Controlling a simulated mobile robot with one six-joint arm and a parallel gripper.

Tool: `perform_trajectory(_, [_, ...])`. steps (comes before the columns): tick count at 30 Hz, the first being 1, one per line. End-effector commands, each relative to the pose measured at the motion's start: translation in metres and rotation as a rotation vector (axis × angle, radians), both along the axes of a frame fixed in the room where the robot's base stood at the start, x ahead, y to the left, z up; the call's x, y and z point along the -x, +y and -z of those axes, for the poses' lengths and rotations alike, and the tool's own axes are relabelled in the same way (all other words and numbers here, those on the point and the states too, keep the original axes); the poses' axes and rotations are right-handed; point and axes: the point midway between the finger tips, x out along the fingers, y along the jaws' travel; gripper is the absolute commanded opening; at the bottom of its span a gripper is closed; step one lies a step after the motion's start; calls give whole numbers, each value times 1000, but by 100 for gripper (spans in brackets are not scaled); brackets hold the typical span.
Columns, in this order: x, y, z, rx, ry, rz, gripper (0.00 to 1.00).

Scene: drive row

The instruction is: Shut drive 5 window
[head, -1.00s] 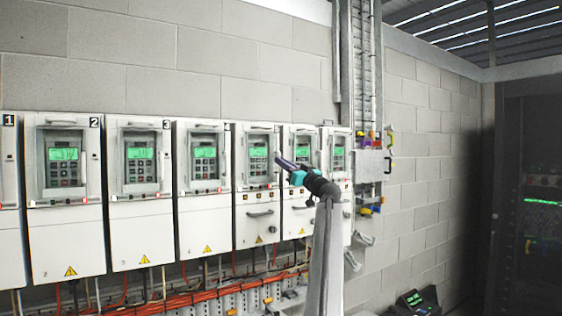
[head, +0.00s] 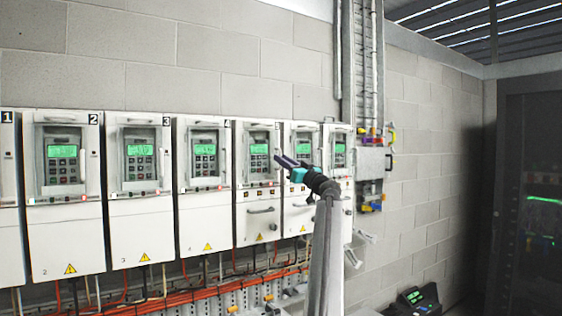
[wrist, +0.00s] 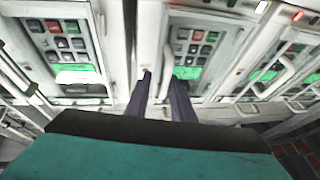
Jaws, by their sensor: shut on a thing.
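Drive 5 (head: 257,226) is the white cabinet right of the one marked 4. Its window (head: 259,150) shows a green display and a keypad. I cannot tell whether the window is flush or slightly ajar. My gripper (head: 280,158) is at the window's right edge, with dark purple fingers and a teal body. In the wrist view, my gripper (wrist: 161,78) has its fingers on either side of a white upright handle (wrist: 165,67) beside the drive 5 keypad (wrist: 194,42). It is shut on this handle. The fingers hide part of the handle.
Drives 2 (head: 65,235), 3 (head: 138,228) and 4 (head: 204,218) stand in a row to the left. Drive 6 (head: 299,222) is close on the right, partly behind my arm. Orange cables (head: 190,297) run below. Conduits (head: 364,70) rise to the right.

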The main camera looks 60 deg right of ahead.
Motion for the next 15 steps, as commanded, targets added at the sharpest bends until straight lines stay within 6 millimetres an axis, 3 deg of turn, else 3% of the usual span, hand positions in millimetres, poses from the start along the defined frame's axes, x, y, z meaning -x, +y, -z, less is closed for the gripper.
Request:
perform_trajectory(8, [14,1,9,-2,0,9,17])
perform_trajectory(15, [44,11,23,-1,1,10,17])
